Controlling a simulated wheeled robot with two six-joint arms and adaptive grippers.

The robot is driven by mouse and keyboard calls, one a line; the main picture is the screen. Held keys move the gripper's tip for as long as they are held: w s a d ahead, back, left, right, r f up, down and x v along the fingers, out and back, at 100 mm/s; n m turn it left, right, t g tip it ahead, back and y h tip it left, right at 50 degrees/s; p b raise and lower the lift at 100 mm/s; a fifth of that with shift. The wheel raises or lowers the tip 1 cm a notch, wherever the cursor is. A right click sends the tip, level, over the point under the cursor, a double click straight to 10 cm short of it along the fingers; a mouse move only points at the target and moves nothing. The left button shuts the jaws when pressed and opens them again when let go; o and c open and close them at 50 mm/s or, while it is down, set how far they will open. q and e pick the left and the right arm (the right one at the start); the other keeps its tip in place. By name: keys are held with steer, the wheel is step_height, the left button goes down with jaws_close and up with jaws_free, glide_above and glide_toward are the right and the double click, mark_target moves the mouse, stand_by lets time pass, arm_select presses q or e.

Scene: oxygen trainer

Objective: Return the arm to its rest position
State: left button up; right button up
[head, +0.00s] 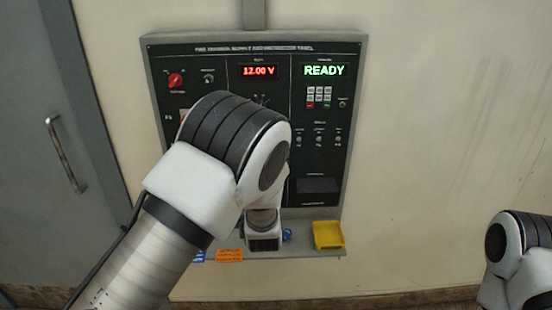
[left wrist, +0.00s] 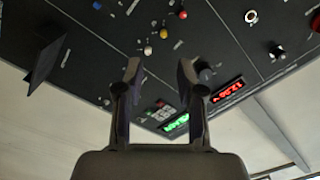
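My left arm (head: 215,170) reaches up from the lower left in the head view and covers the lower left and middle of the black control panel (head: 272,185). Its wrist (head: 264,225) shows below the elbow-like joint, in front of the panel's lower part; its fingers cannot be made out there. In the left wrist view my left gripper (left wrist: 158,72) has its two fingers apart with nothing held between them. The panel (left wrist: 110,45) appears turned over beyond the fingers. My right arm (head: 520,255) shows only at the lower right edge; its gripper is out of view.
The panel has a red knob (head: 175,80), a red 12.00 V display (head: 259,71) and a green READY display (head: 324,70). A yellow tray (head: 328,236) and an orange label (head: 229,255) are at the shelf below. A grey door (head: 50,120) stands left. The wall right is clear.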

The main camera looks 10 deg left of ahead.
arm_select(q)
steer(key=s+a+f+g+b, duration=0.1)
steer(key=s+a+f+g, duration=0.15)
steer(key=s+f, duration=0.45)
steer(key=s+a+f+g, duration=0.2)
steer(key=s+a+f, duration=0.1)
steer(key=f, duration=0.8)
steer(key=s+a+f+g+b, duration=0.1)
steer(key=s+a+f+g, duration=0.3)
steer(key=f, duration=0.6)
steer(key=s+f+n+g+h, duration=0.1)
steer(key=s+f+g, duration=0.1)
steer(key=s+f, duration=0.35)
steer(key=s+f+n+g+h, duration=0.1)
steer(key=s+f+h, duration=0.1)
steer(key=s, duration=0.7)
steer(key=s+d+n+g+h, duration=0.1)
steer(key=s+d+n+g, duration=0.1)
steer(key=s, duration=0.6)
steer(key=s+d+n+g+h, duration=0.1)
steer(key=s+d+n+g, duration=0.1)
steer(key=s, duration=0.6)
steer(key=shift+d+f+n+g+b, duration=0.2)
steer(key=shift+f+n+g+b, duration=0.25)
steer(key=shift+g, duration=0.5)
